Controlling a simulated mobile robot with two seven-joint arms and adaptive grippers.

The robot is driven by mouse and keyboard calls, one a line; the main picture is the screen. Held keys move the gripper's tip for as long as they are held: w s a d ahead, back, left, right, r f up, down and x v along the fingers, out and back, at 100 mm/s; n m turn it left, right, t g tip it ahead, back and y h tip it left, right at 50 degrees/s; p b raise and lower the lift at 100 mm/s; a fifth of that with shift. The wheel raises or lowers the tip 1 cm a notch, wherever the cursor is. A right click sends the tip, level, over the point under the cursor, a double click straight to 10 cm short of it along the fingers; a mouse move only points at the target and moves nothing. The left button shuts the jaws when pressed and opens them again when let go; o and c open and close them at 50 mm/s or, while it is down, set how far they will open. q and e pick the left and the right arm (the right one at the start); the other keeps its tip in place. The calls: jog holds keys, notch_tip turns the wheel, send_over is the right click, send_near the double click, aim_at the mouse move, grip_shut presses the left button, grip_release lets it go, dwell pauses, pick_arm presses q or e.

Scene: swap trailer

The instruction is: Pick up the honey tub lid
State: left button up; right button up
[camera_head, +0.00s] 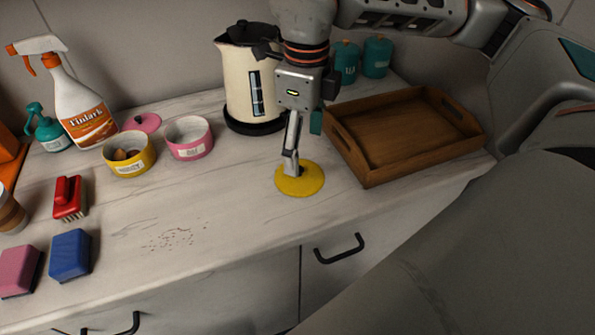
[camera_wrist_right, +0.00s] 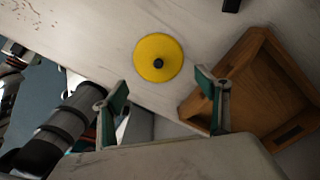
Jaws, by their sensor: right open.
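The honey tub lid (camera_head: 308,184) is a flat yellow disc lying on the counter, left of the wooden tray. In the right wrist view the yellow lid (camera_wrist_right: 150,46) shows whole, with a dark knob at its centre. My right gripper (camera_head: 291,165) points down over the lid and hides part of it in the head view. In the right wrist view my right gripper (camera_wrist_right: 162,98) is open, its two fingers apart and nothing between them. The open yellow honey tub (camera_head: 130,167) stands at the left with brown contents. My left gripper is not in view.
A wooden tray (camera_head: 446,154) stands right of the lid. A cream kettle (camera_head: 238,85) and teal canisters (camera_head: 376,58) are behind. A pink tub (camera_head: 190,150), pink lid (camera_head: 148,122), spray bottle (camera_head: 80,105), red brush (camera_head: 69,198) and sponges (camera_head: 71,255) are left. The counter's front middle is mostly clear.

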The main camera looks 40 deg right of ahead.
jog(key=f, duration=0.6)
jog(key=shift+w+a+f+b, duration=0.3)
jog(key=shift+w+b, duration=0.05)
jog(key=shift+w, duration=0.05)
jog(key=shift+s, duration=0.15)
grip_shut()
